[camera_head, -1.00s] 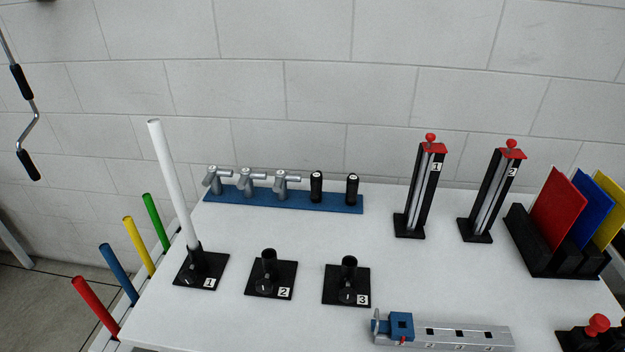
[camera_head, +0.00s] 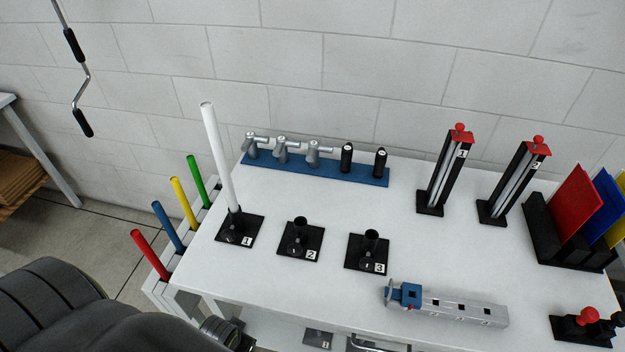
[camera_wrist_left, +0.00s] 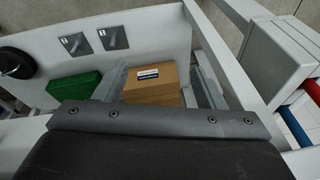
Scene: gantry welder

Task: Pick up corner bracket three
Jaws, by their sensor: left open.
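No part in view is clearly marked as corner bracket three, and I cannot tell which piece it is. My right gripper is out of view.
The white table (camera_head: 300,285) holds black stands, a blue rail (camera_head: 320,172) of silver fittings and a perforated metal bar (camera_head: 460,306). In the wrist view, a cardboard box (camera_wrist_left: 152,83) and a green box (camera_wrist_left: 75,84) lie beyond my gripper, beside pale frame bars.

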